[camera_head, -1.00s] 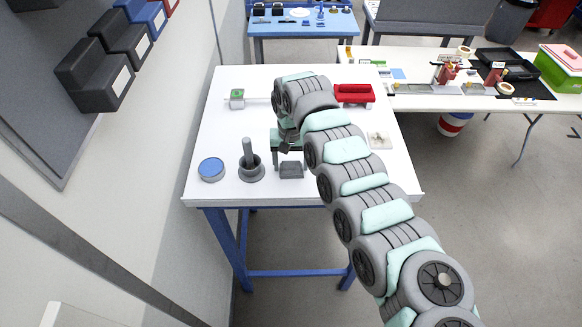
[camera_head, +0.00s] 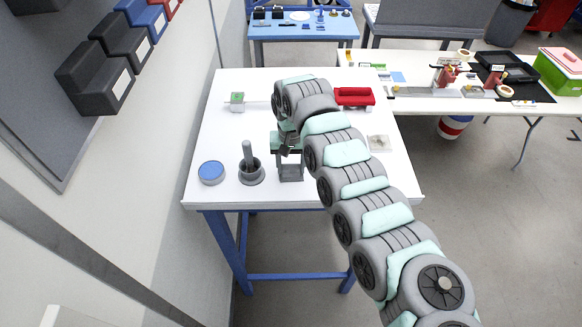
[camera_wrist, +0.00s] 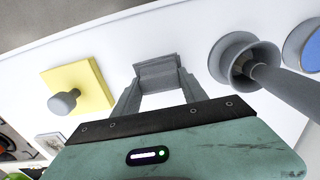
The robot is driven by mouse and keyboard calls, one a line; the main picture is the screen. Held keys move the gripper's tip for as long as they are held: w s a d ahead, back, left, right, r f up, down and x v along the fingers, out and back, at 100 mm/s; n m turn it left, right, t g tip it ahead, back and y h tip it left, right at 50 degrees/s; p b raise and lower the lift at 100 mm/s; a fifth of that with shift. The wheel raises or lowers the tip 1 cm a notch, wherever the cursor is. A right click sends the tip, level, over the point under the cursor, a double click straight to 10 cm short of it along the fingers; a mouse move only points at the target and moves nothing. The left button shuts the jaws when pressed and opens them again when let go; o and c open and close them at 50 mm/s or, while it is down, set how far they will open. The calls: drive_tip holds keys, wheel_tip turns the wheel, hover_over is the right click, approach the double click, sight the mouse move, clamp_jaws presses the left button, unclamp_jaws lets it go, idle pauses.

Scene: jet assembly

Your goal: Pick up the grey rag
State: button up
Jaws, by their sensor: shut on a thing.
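The grey rag (camera_wrist: 158,76) is a folded grey piece between the fingertips of my gripper (camera_wrist: 157,84) in the wrist view. The two grey fingers reach out on either side of it and are shut on it. In the head view my gripper (camera_head: 290,176) points down over the front middle of the white table. The rag shows there only as a grey strip (camera_head: 290,180) between the fingertips. I cannot tell whether it touches the table.
A grey mortar with a pestle (camera_head: 250,173) stands left of my gripper, with a blue-topped round tin (camera_head: 211,171) beyond it. A yellow square with a grey knob (camera_wrist: 78,86) lies on the other side. A red tray (camera_head: 354,96) stands farther back.

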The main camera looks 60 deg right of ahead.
sight(291, 166)
wheel_tip(291, 166, up, 20)
drive_tip(key=b, duration=0.4)
idle(0.4)
